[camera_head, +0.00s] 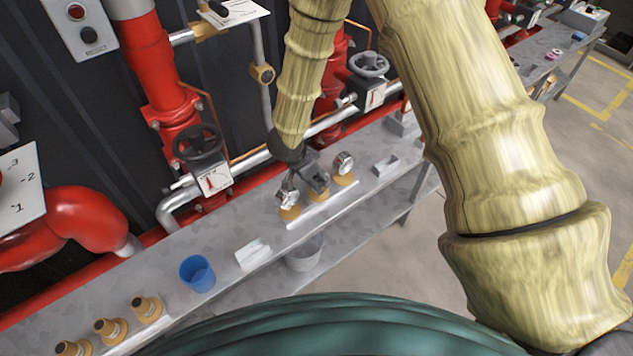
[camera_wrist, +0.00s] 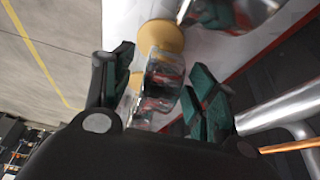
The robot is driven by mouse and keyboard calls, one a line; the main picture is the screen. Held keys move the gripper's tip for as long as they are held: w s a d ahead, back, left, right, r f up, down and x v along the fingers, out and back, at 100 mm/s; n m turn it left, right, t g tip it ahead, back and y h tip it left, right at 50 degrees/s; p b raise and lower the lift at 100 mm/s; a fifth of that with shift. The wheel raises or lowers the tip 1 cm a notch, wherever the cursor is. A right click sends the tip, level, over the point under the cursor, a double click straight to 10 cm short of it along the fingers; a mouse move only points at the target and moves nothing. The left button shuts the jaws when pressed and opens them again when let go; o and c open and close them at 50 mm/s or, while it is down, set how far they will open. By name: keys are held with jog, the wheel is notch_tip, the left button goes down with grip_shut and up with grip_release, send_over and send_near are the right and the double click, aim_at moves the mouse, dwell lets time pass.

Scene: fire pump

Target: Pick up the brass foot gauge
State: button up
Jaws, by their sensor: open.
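My gripper (camera_head: 306,180) points down over a pale plate on the grey bench. A round chrome gauge on a tan, brass-coloured foot (camera_head: 289,214) stands at its left, and a similar gauge (camera_head: 343,162) stands at its right. In the wrist view my open gripper (camera_wrist: 164,60) has its two green-padded fingers on either side of a shiny, glassy gauge body (camera_wrist: 160,85). A round tan foot (camera_wrist: 161,37) shows just beyond that gauge. Another shiny gauge (camera_wrist: 238,12) is cut off at the top edge. I cannot tell whether the fingers touch the gauge.
On the bench (camera_head: 225,226) are a blue cup (camera_head: 197,273), a pale block (camera_head: 252,252), several tan fittings (camera_head: 146,308) at the left and a small grey piece (camera_head: 386,165) at the right. Red pipes (camera_head: 155,75) and valve wheels (camera_head: 198,146) stand behind. A whitish bucket (camera_head: 304,254) is below the bench.

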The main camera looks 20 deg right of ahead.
jog(key=x, duration=0.2)
jog(key=shift+w+d+f, duration=0.1)
jog(key=shift+d+f, duration=0.1)
jog(key=shift+f, duration=0.15)
grip_shut()
